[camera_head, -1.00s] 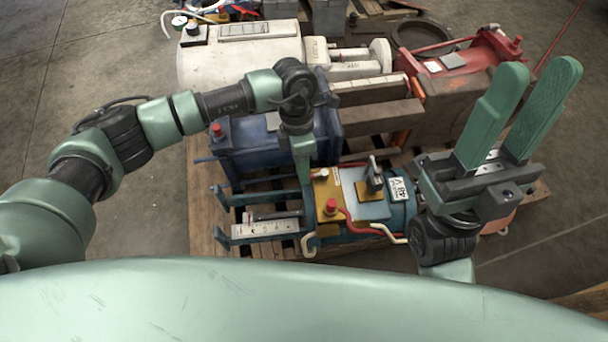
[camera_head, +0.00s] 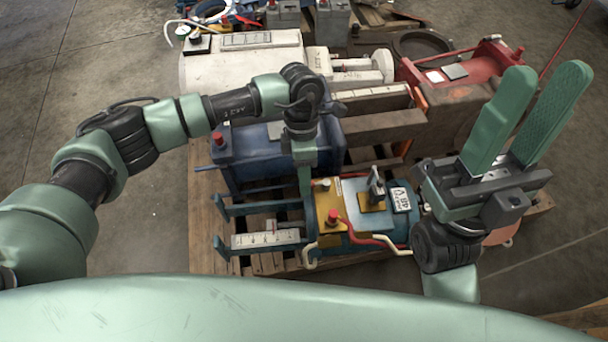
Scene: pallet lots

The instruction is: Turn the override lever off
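The blue and yellow machine (camera_head: 352,240) lies on a pallet at centre. A grey upright lever (camera_head: 376,186) stands on its yellow plate, next to a white label. I cannot tell whether this is the override lever, nor read its position. A red knob (camera_head: 333,216) is on the near side of the machine. My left gripper (camera_head: 305,188) points down at the left end of the yellow plate, apart from the grey lever. It is seen edge-on, so its opening is unclear. My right gripper (camera_head: 543,82) is open and empty, pointing up at the right of the machine.
A dark blue machine (camera_head: 240,150), a white tank (camera_head: 240,62) and a red and brown machine (camera_head: 450,105) stand close behind. A scale strip (camera_head: 262,239) lies between blue bars at the left end. Bare concrete is at far left.

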